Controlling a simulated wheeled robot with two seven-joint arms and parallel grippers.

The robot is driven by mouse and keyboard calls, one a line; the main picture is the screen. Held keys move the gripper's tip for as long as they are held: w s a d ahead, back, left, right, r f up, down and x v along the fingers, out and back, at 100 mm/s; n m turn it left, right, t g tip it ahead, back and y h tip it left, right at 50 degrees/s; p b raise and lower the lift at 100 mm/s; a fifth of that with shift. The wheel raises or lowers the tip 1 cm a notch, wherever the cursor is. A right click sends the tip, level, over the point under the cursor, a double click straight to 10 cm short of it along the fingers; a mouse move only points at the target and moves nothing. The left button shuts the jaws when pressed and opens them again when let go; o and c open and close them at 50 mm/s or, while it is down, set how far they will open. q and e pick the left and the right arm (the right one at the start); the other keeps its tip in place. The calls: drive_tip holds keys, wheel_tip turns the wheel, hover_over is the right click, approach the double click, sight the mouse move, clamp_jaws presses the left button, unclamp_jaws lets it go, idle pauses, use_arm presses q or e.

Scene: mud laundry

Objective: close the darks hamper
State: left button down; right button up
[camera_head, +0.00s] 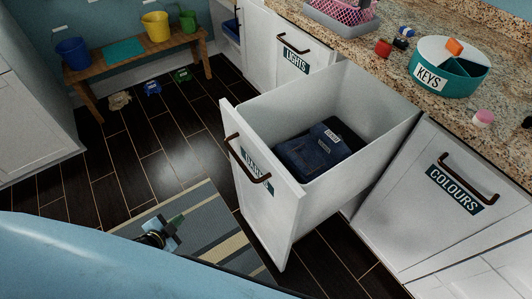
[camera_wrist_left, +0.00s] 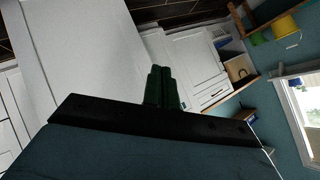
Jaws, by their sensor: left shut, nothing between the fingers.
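The darks hamper (camera_head: 268,205) is a white pull-out drawer, standing well out from the counter. Its front panel carries a dark bar handle (camera_head: 246,162) and a label partly hidden behind that handle. Folded dark blue clothing (camera_head: 318,150) lies inside. My left gripper (camera_head: 174,224) is low over the striped rug, left of the hamper front and apart from it. In the left wrist view its green fingers (camera_wrist_left: 161,88) are together with nothing between them. My right gripper is not in view.
The LIGHTS hamper (camera_head: 290,60) and COLOURS hamper (camera_head: 455,190) are shut on either side. The granite counter (camera_head: 385,70) holds a teal KEYS bowl (camera_head: 447,75) and small items. A wooden bench (camera_head: 135,65) with buckets stands at the back left. Dark floor (camera_head: 160,150) is clear left of the hamper.

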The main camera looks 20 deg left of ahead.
sight(231, 144)
use_arm(q)
drive_tip(key=w+r+m+t+h+b, duration=0.2)
drive_tip(key=w+r+m+h+b, duration=0.35)
drive_tip(key=r+m, duration=0.25)
drive_tip(key=w+r+m+t+h+b, duration=0.1)
drive_tip(key=w+r+m+h+b, duration=0.4)
drive_tip(key=r+m+b, duration=0.3)
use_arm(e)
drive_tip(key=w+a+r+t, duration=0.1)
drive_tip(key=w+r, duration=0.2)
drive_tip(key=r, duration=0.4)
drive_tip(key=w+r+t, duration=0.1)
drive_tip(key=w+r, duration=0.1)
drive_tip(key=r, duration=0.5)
use_arm(q)
drive_tip(key=shift+m, duration=0.4)
drive_tip(key=b+x, duration=0.1)
drive_tip(key=x, duration=1.2)
drive_tip(key=shift+s+d, duration=0.1)
drive_tip(key=shift+w+d+b, duration=0.3)
drive_tip(key=shift+w, duration=0.15)
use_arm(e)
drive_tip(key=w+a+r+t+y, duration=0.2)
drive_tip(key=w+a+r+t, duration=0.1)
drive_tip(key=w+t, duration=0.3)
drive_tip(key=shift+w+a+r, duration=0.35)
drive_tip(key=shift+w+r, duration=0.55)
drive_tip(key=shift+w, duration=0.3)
